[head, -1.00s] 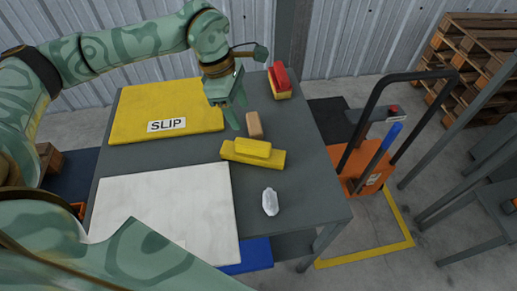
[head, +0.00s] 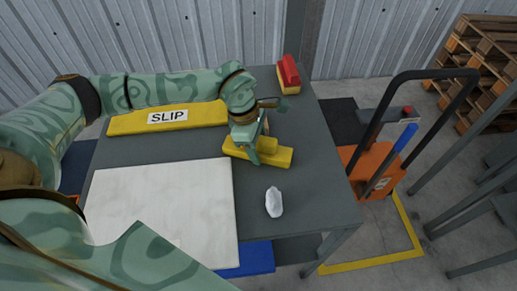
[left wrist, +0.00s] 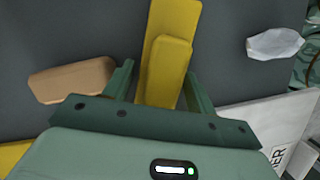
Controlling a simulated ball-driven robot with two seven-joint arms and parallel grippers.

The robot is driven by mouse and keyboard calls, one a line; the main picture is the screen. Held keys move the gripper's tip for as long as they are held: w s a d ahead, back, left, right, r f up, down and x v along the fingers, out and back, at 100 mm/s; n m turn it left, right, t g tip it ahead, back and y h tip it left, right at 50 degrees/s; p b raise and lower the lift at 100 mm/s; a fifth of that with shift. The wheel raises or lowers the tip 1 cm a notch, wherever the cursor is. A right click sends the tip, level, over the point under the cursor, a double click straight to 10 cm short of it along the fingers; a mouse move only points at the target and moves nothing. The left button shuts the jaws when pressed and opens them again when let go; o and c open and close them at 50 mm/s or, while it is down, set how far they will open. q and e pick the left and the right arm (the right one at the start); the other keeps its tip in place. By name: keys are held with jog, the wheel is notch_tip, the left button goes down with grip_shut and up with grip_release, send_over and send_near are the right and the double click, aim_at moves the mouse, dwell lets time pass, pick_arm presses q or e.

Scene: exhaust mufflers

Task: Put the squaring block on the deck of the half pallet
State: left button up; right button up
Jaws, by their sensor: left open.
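A yellow stepped block (head: 278,156), a long base with a smaller raised bar, lies on the grey table; it looks like the squaring block. My left gripper (head: 255,158) is over it, pointing down and open. In the left wrist view the raised bar of the yellow block (left wrist: 170,75) lies between the two spread fingers (left wrist: 160,82). I cannot tell whether they touch it. A tan block (left wrist: 72,80) lies left of the fingers there; my arm hides it in the head view. I cannot make out which thing is the half pallet. My right gripper is not in view.
The grey table (head: 330,195) also holds a white board (head: 160,205), a yellow sheet marked SLIP (head: 125,123), a red-and-yellow block (head: 288,75) and a crumpled clear lump (head: 273,202). An orange pallet truck (head: 375,170) and stacked wooden pallets (head: 480,70) stand at right.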

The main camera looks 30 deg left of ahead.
pick_arm(q)
jog(key=shift+d+f, duration=0.1)
jog(key=shift+f, duration=0.35)
jog(key=shift+r, duration=0.15)
jog(key=c, duration=1)
